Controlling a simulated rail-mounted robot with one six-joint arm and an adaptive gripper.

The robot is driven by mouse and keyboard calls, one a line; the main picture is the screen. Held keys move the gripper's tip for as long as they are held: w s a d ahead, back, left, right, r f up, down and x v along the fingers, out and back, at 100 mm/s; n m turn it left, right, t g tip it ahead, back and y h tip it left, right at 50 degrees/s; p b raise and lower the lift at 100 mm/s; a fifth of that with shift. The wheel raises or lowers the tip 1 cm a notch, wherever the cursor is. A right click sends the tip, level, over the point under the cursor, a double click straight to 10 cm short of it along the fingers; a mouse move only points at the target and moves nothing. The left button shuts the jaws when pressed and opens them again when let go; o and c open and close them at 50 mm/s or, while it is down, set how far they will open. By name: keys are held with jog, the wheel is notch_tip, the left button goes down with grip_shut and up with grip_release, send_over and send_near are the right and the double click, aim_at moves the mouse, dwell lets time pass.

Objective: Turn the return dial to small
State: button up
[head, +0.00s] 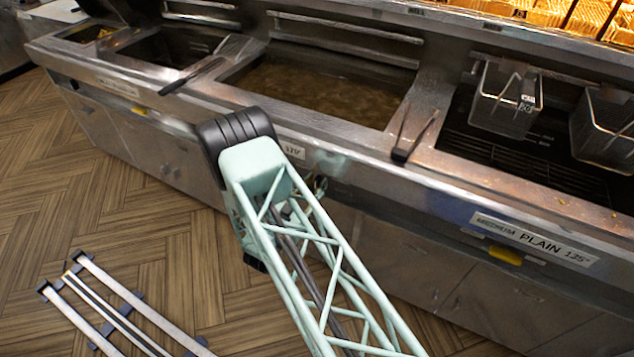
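I cannot make out a return dial or a "small" marking in the head view. The fryer range (185,128) runs from upper left to lower right, and my arm crosses in front of its middle front panel. My gripper cannot be made out; the far end of my arm is hidden behind its own lattice link and dark joint. Small fittings on the front panel beside my arm are partly covered and too small to tell.
An oil vat (315,92) lies open behind my arm. Wire baskets (505,100) hang at the right. A PLAIN label (535,240) and a yellow tag (505,255) are on the right front. Metal rails (140,305) lie on the wooden floor at lower left.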

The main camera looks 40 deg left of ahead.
jog(key=shift+w+a, duration=0.1)
jog(key=shift+w, duration=0.6)
jog(key=shift+c, duration=0.2)
jog(key=c, duration=0.8)
jog(key=shift+a+n, duration=0.1)
jog(key=shift+n, duration=0.4)
jog(key=n, duration=0.2)
jog(key=n+b, duration=0.1)
jog(key=n, duration=0.1)
jog(key=shift+a+f, duration=0.2)
jog(key=shift+a, duration=0.15)
jog(key=shift+s+a+f+n+b, duration=0.1)
jog(key=shift+n+b, duration=0.1)
jog(key=shift+n, duration=0.65)
jog(key=shift+w+a+f+n+b, duration=0.15)
jog(key=shift+n+b, duration=0.1)
jog(key=shift+n, duration=0.55)
jog(key=shift+s+a+r+n+b, duration=0.1)
jog(key=shift+s+n+b, duration=0.1)
jog(key=shift+n, duration=0.65)
